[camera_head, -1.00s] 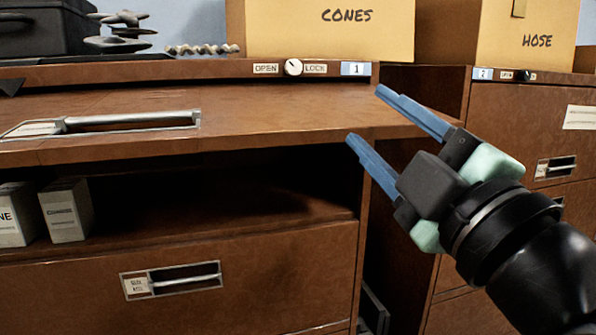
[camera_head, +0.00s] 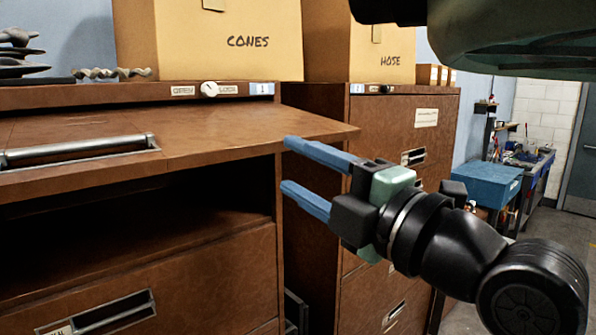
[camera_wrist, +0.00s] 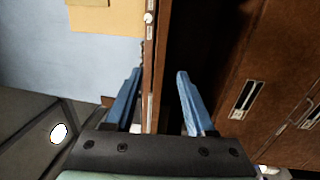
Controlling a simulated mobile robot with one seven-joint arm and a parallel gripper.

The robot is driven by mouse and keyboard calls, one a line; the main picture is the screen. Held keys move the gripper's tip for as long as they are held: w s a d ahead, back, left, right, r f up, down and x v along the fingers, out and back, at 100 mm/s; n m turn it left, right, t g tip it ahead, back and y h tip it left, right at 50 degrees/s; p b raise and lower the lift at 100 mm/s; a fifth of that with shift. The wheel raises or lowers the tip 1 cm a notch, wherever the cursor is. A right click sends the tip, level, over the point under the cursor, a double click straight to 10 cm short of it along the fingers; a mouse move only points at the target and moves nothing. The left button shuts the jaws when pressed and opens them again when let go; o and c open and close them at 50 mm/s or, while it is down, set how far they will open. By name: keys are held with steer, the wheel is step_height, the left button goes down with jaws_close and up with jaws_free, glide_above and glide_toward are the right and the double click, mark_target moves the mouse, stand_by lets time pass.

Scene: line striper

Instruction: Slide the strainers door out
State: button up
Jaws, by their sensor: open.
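The door (camera_head: 200,138) is a brown wood-grain panel, raised flat and jutting from the top of the left cabinet. A silver handle bar (camera_head: 78,152) lies on it; no strainers label is readable now. The dark compartment below is open. My gripper (camera_head: 284,165) is open and empty at the door's front right, one blue finger near the panel's edge height and one lower. In the wrist view, the door's edge (camera_wrist: 161,85) shows as a narrow brown strip between the spread fingers of my gripper (camera_wrist: 158,74). I cannot tell whether either finger touches it.
The left cabinet has an open/lock knob (camera_head: 209,89) above the door and a closed drawer (camera_head: 180,285) below. A cones box (camera_head: 215,45) sits on top. A second cabinet (camera_head: 385,150) stands to the right, with a hose box (camera_head: 350,45) on it. A blue bin (camera_head: 490,183) is farther right.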

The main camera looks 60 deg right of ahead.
mark_target(260, 150)
steer(key=p+x, duration=0.1)
steer(key=x, duration=0.5)
steer(key=shift+w, duration=0.15)
steer(key=shift+x, duration=1.2)
jaws_close()
